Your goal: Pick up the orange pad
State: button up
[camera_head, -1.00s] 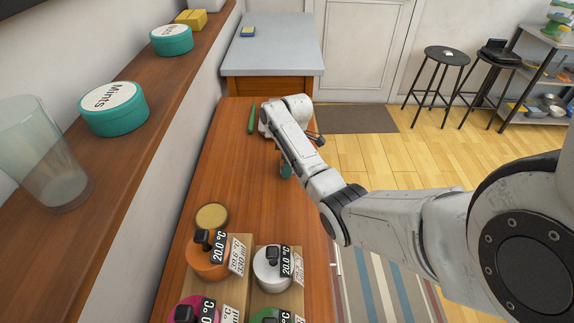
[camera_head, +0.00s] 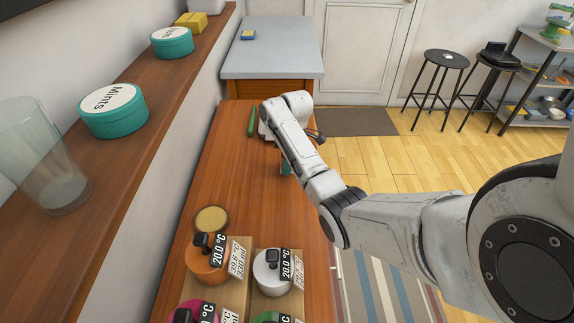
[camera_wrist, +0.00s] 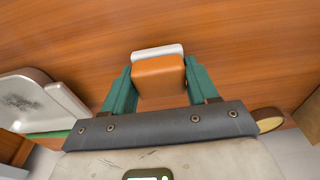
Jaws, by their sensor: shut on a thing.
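The orange pad (camera_wrist: 159,77) shows in the wrist view as a small block with a white layer (camera_wrist: 158,52) along its far side. My gripper (camera_wrist: 159,80) has its two green fingers on either side of the pad and is shut on it. The wooden counter is seen behind the pad; I cannot tell whether the pad still touches it. In the head view my gripper (camera_head: 286,168) shows only as a bit of green beside my arm over the counter, and the pad is hidden there.
On the wooden counter (camera_head: 235,180) lie a green stick-like item (camera_head: 252,121) and a round tan-topped thing (camera_head: 211,219). Several lidded pots with temperature labels, including an orange one (camera_head: 207,262) and a white one (camera_head: 271,276), stand at the front. A wall shelf (camera_head: 130,165) runs along the left.

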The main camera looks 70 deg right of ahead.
jog(key=s+a+r+p, duration=0.3)
jog(key=s+r+p, duration=0.5)
jog(key=s+r, duration=0.3)
jog(key=shift+s+a+p, duration=0.3)
jog(key=shift+s+p, duration=0.05)
jog(key=shift+s, duration=0.95)
jog(key=shift+r, duration=0.1)
jog(key=o, duration=0.4)
jog(key=shift+c, duration=1.4)
